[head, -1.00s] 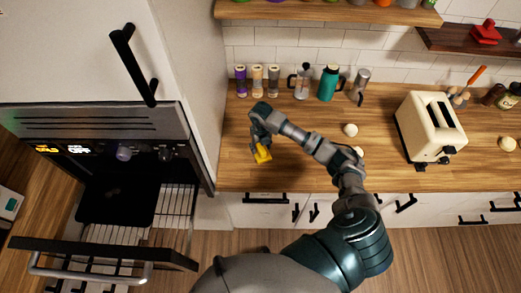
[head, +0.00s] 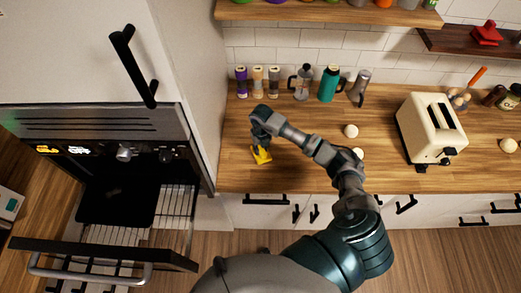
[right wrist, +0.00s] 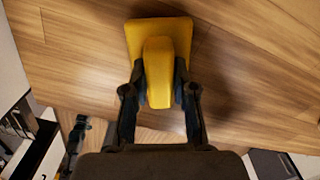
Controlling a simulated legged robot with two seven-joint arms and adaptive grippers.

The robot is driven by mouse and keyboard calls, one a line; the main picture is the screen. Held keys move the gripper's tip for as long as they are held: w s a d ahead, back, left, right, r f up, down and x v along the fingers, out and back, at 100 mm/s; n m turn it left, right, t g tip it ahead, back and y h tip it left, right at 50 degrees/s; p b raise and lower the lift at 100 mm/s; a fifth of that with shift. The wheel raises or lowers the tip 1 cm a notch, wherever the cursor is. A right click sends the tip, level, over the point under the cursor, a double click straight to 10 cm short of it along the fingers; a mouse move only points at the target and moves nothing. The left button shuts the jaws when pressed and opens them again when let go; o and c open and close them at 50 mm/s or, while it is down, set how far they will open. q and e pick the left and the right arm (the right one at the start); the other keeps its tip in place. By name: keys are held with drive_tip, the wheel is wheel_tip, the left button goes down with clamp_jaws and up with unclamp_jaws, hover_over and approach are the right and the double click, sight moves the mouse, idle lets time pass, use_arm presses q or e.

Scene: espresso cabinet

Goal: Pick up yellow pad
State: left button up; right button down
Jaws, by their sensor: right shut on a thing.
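The yellow pad (head: 261,157) is at the left part of the wooden counter in the head view. In the right wrist view the yellow pad (right wrist: 160,38) shows as a flat plate with a raised rounded grip. My right gripper (head: 262,147) reaches down to it from above. In the right wrist view the fingers of my right gripper (right wrist: 160,95) are shut on the raised grip, one on each side. I cannot tell whether the pad touches the counter. My left gripper is not in view.
The wooden counter (head: 310,160) is clear around the pad. Two pale round things, one being this ball (head: 351,131), lie to its right. A toaster (head: 431,128) stands farther right. Bottles, a press (head: 301,82) and a teal flask (head: 328,84) line the wall. An open oven door (head: 105,254) is at left.

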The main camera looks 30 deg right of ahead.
drive_tip(key=shift+d+r, duration=0.15)
drive_tip(key=shift+r, duration=0.2)
wheel_tip(320, 180, up, 2)
drive_tip(key=shift+r+b, duration=0.1)
drive_tip(key=shift+b, duration=0.45)
drive_tip(key=s+a+b, duration=0.1)
drive_tip(key=s+a, duration=0.2)
drive_tip(key=s, duration=0.1)
drive_tip(key=s+a+r, duration=0.1)
drive_tip(key=s+a, duration=0.2)
drive_tip(key=s, duration=0.1)
drive_tip(key=s+a+b, duration=0.1)
drive_tip(key=s+a, duration=0.2)
drive_tip(key=s, duration=0.1)
drive_tip(key=shift+a+r+b, duration=0.1)
drive_tip(key=shift+r+b, duration=0.2)
drive_tip(key=shift+s+a+r, duration=0.1)
drive_tip(key=shift+s+a, duration=0.2)
drive_tip(key=shift+s, duration=0.15)
drive_tip(key=c, duration=1.7)
unclamp_jaws()
clamp_jaws()
